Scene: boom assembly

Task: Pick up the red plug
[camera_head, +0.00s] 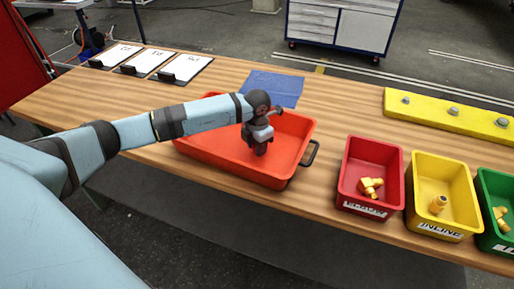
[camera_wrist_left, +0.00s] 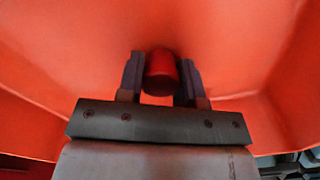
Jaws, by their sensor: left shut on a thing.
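The red plug (camera_wrist_left: 160,73) is a short red cylinder between the two dark fingers of my left gripper (camera_wrist_left: 161,85) in the left wrist view. The fingers are shut on its sides. Around it is the inside of an orange-red tray (camera_head: 219,165) on the wooden table. In the head view my left gripper (camera_head: 261,147) points down inside this tray, and the plug is hidden there behind the gripper. I cannot tell whether the plug touches the tray floor. My right gripper is in neither view.
A red bin (camera_head: 345,174), a yellow bin (camera_head: 414,190) and a green bin (camera_head: 484,187) with yellow fittings stand to the right of the tray. A blue cloth (camera_head: 272,86) lies behind it. A yellow bar with bolts (camera_head: 430,107) lies at the back right. Clipboards lie at the back left.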

